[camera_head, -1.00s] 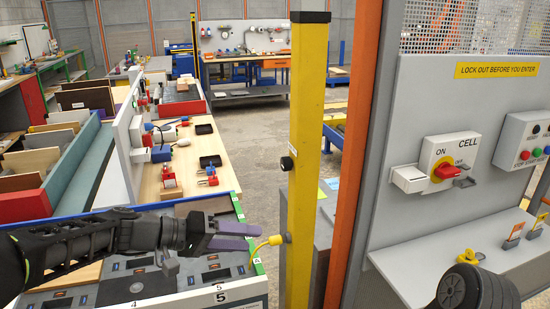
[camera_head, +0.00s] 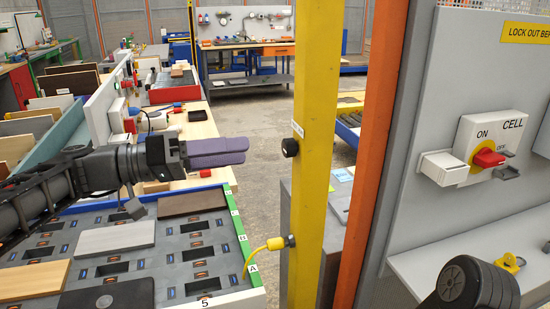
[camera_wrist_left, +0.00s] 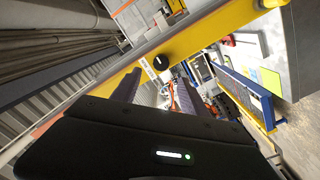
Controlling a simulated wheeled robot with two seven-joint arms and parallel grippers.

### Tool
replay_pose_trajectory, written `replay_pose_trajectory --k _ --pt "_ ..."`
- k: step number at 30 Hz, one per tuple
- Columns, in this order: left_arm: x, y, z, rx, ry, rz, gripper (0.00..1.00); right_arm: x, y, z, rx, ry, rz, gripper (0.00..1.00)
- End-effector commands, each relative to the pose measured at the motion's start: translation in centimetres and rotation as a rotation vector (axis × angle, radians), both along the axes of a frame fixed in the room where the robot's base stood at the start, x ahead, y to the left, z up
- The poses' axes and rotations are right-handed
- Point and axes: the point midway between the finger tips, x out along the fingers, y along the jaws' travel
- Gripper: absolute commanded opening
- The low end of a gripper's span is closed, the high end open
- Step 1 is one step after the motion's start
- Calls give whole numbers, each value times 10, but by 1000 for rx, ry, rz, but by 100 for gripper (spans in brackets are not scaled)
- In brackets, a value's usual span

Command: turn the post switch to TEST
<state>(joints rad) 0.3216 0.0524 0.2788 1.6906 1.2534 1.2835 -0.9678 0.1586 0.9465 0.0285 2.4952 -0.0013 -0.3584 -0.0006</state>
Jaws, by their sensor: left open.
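The post switch is a black round knob (camera_head: 290,147) on the side of the yellow post (camera_head: 310,85), with a small white label above it. It also shows in the left wrist view (camera_wrist_left: 161,62), just beyond my fingers; its pointer setting is too small to read. My left gripper (camera_head: 246,151) has purple fingers pointing right at about the knob's height. A gap shows between fingertips and knob in the head view. The gripper is open and empty, its fingers apart in the left wrist view (camera_wrist_left: 158,88). My right gripper is not in view.
A yellow cable (camera_head: 265,246) plugs into the post below the knob. A grey slotted board table (camera_head: 200,262) lies under my left arm. At right, a grey panel carries a red CELL switch (camera_head: 488,157). An orange upright (camera_head: 375,130) stands just right of the post.

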Motion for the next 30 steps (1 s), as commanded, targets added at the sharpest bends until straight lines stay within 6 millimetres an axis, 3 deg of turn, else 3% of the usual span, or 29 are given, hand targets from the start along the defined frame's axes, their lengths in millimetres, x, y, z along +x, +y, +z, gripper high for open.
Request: replay_pose_trajectory --k 14,30 --pt "1 -3 -3 0 1 -1 52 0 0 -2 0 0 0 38" --pt "19 -70 -2 -1 1 -2 52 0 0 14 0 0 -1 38"
